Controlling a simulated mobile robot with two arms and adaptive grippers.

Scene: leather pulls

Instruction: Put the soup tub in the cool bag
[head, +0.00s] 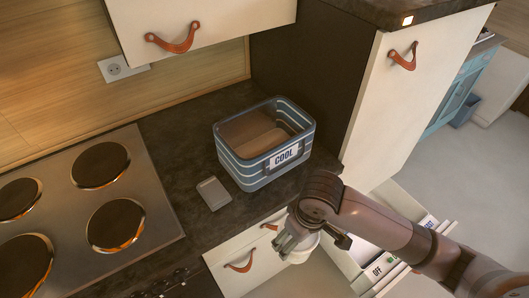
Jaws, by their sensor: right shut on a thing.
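The cool bag (230,171) is an open blue box with pale stripes and a COOL label, standing on the dark counter. Its inside is brown, with a paler brown shape at the bottom that I cannot make out. My right gripper (287,243) is shut on a white round tub (302,254), which looks like the soup tub. The gripper and arm hide part of it. It is in front of the counter's edge, below and to the right of the cool bag, apart from it. My left gripper is not in view.
A hob (150,190) with several round plates fills the left. A small grey flat thing (214,193) lies beside the bag. An open drawer (352,266) with labelled things, one reading OFF, is under my right arm. A tall cabinet (392,110) stands behind the bag.

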